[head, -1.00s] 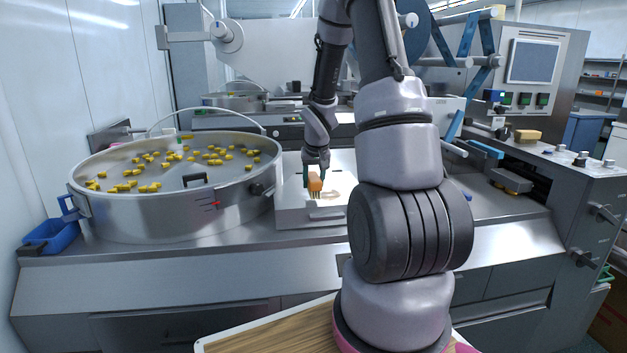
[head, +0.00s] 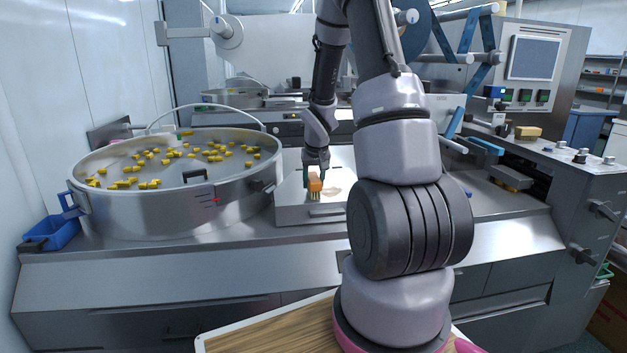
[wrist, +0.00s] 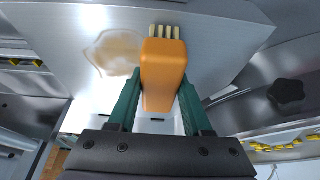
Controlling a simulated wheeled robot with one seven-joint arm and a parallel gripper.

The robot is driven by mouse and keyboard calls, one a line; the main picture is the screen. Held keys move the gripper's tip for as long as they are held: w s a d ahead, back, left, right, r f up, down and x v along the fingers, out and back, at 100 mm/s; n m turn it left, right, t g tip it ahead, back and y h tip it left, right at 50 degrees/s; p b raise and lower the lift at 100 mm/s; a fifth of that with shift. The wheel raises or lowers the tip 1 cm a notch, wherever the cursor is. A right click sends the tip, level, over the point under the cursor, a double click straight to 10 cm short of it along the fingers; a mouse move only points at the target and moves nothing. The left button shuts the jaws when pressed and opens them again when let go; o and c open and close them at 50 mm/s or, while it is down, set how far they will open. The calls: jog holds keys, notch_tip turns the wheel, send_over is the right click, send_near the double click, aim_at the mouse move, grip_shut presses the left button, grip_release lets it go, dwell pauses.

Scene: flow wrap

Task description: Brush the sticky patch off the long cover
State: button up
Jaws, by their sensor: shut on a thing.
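My gripper (head: 315,178) is shut on an orange brush (wrist: 163,72) with pale bristles. The brush also shows in the head view (head: 315,185), over the long metal cover (head: 292,212). In the wrist view the cover (wrist: 215,62) is a broad grey plate. A tan, irregular sticky patch (wrist: 116,50) lies on it, just left of the brush and apart from the bristles in the picture. In the head view the patch (head: 331,190) shows faintly right of the brush. I cannot tell whether the bristles touch the cover.
A large round metal bowl (head: 150,222) holding several yellow pieces stands left of the cover. A blue bin (head: 52,232) sits at the far left. A yellow-tan block (head: 528,132) lies on the machine at right. The steel front ledge (head: 180,265) is clear.

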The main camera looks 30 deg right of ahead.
jog(key=shift+f, duration=0.35)
jog(key=shift+d, duration=0.1)
